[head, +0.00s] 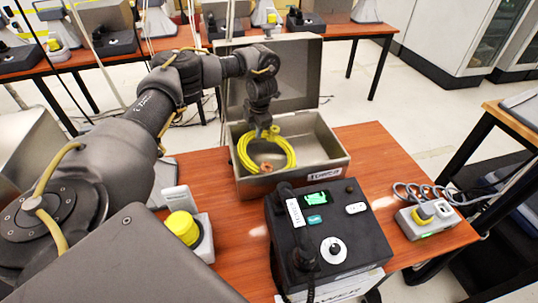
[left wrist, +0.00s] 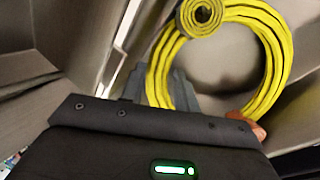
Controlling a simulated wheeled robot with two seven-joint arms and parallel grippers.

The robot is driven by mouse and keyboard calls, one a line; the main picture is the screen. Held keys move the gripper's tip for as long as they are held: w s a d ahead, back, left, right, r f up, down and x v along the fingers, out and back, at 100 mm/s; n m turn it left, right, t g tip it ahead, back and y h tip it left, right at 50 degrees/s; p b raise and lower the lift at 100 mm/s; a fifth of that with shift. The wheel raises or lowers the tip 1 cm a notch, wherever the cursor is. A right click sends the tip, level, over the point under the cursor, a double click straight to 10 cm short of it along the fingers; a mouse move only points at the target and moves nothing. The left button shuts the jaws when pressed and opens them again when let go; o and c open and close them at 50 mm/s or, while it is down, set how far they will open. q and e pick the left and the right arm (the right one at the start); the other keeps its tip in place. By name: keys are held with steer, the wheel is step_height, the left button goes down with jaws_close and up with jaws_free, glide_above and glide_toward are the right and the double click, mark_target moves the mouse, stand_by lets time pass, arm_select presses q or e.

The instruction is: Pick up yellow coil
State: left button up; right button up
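The yellow coil (head: 243,153) is a ring of several cable turns in the open grey metal case (head: 315,165). My left gripper (head: 268,133) points down at the coil's upper edge, overlapping it in the head view. In the left wrist view the coil (left wrist: 268,40) is close, with its yellow strands between grey finger parts (left wrist: 182,88). Whether the fingers press on the strands or stand open around them is not clear. My right gripper is not in view.
The case's raised lid (head: 290,65) stands behind the coil. A black box with a handset (head: 335,235) is in front of the case. A yellow-button box (head: 188,232) is at left, another (head: 427,218) at right. Bare wooden tabletop (head: 372,155) lies right of the case.

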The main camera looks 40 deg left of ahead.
mark_target(254, 133)
arm_select(q)
steer(key=shift+s+a, duration=0.1)
steer(key=shift+s, duration=0.2)
steer(key=shift+s+f+p, duration=0.15)
steer(key=shift+f+p, duration=0.1)
steer(key=shift+p, duration=0.1)
steer(key=x, duration=0.4)
steer(key=shift+w+f+p, duration=0.15)
steer(key=shift+w+p, duration=0.15)
steer(key=shift+w, duration=0.1)
steer(key=shift+s, duration=0.15)
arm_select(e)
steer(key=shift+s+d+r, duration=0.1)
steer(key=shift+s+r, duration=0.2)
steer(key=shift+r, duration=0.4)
arm_select(q)
jaws_close()
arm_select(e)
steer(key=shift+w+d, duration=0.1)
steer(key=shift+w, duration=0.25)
